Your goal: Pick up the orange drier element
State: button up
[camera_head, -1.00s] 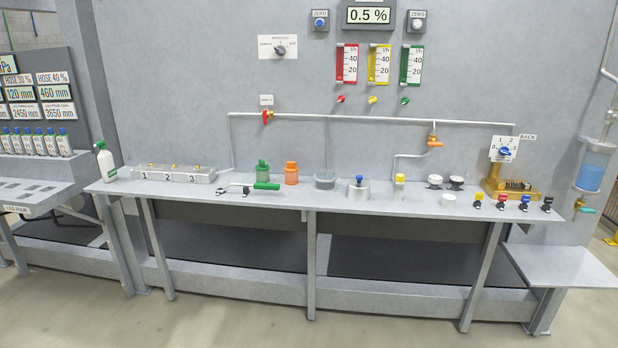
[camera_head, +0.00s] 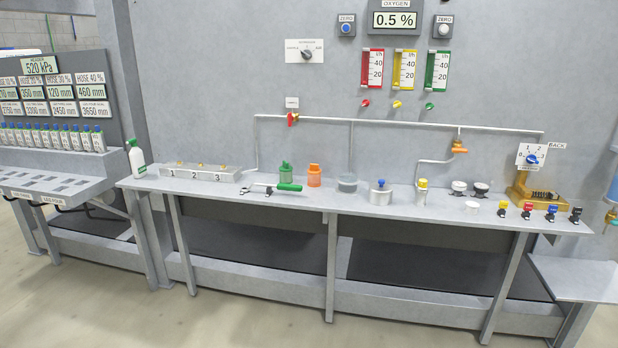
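The orange drier element (camera_head: 314,176) stands upright on the grey bench, left of its middle. It looks like a short orange cylinder with a narrower cap. A similar green element (camera_head: 285,172) stands just to its left. A grey round cup (camera_head: 347,183) stands just to its right. The front of the orange element is in clear view; the tool's green handle lies in front and to the left of it. My gripper is not in view.
A pipe runs along the wall behind. The floor in front is clear.

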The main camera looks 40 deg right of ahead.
aim_at(314, 173)
jog(key=u, duration=0.05)
jog(key=i, duration=0.9)
jog(key=z, duration=0.1)
